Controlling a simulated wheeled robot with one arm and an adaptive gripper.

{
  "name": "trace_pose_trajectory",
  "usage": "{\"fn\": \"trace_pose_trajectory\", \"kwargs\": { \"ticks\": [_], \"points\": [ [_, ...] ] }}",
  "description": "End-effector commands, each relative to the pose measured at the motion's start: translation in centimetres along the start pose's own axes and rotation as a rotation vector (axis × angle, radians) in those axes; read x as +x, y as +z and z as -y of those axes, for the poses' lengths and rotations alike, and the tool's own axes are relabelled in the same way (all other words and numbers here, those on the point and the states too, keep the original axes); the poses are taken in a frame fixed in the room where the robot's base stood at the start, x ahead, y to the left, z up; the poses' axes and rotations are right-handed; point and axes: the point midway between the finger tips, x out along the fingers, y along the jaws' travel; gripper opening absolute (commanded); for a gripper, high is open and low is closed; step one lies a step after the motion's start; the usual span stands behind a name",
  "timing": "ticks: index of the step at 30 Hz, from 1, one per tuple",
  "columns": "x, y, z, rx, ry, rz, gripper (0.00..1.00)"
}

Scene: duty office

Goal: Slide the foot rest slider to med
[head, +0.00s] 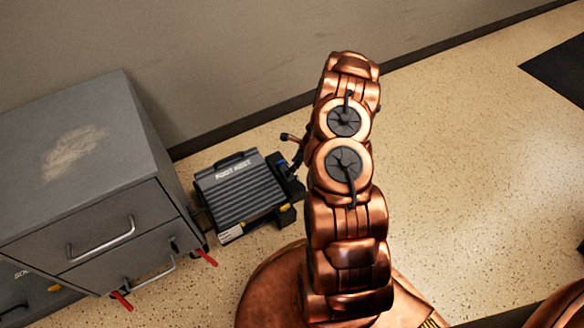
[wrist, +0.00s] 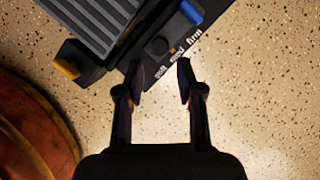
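The foot rest (head: 238,190) is a dark grey ribbed pad marked "FOOT REST", on the floor beside the cabinet. In the wrist view its ribbed pad (wrist: 92,22) fills the upper left. A black strip along its edge carries small labels (wrist: 178,56), the last reading "firm". A blue tab (wrist: 191,12) shows above "firm" and a yellow tab (wrist: 66,70) at the near left corner.
A grey metal cabinet (head: 85,170) with drawer handles and red tabs (head: 204,257) stands close to the foot rest's left. The wall (head: 225,60) is behind. Speckled floor (head: 470,170) is clear to the right, up to a dark mat (head: 560,68).

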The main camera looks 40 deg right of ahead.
Motion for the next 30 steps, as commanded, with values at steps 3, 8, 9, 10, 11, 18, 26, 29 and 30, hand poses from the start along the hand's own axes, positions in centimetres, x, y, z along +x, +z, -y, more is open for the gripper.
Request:
{"fn": "trace_pose_trajectory", "kwargs": {
  "ticks": [3,8,9,10,11,18,26,29,30],
  "points": [
    [-1.7,0.0,0.0,0.001,0.0,0.001,0.37],
    [-3.9,0.0,0.1,0.0,-0.004,0.0,0.37],
    [-4.3,0.0,0.1,0.0,-0.003,0.001,0.37],
    [-4.6,0.0,0.1,0.0,-0.002,0.0,0.37],
    [-4.8,0.0,0.1,-0.001,-0.001,0.0,0.37],
    [-6.1,0.0,0.0,-0.001,0.0,-0.001,0.37],
    [-6.2,0.0,0.0,0.0,0.001,-0.001,0.37],
    [-6.2,0.0,0.0,0.0,0.001,-0.001,0.37],
    [-6.2,0.0,0.0,0.0,0.001,-0.001,0.37]
  ]
}}
